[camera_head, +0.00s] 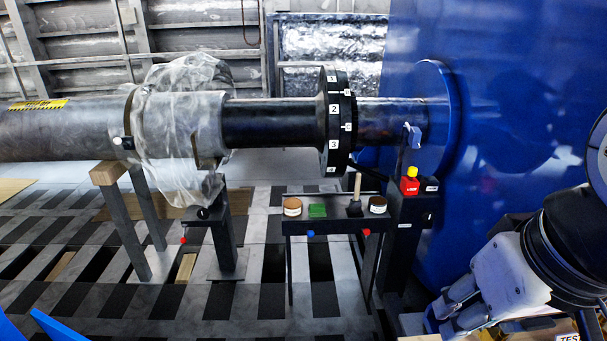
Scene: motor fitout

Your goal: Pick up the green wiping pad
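The green wiping pad (318,210) is a small green block lying on a narrow dark shelf (332,227) in the middle of the view. It sits between a round brown-and-white container (292,207) on its left and a wooden-handled tool (356,197) on its right. My arm comes in at the lower right. What looks like my gripper (453,306), with grey finger-like parts, is at its end, low and well to the right of the pad and apart from it. Whether the fingers are open or shut does not show clearly.
A second round container (377,205) stands at the shelf's right end. A post beside it carries a red box with a yellow button (410,183). Above the shelf runs a shaft with a numbered black flange (336,122). A large blue housing (500,130) fills the right.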

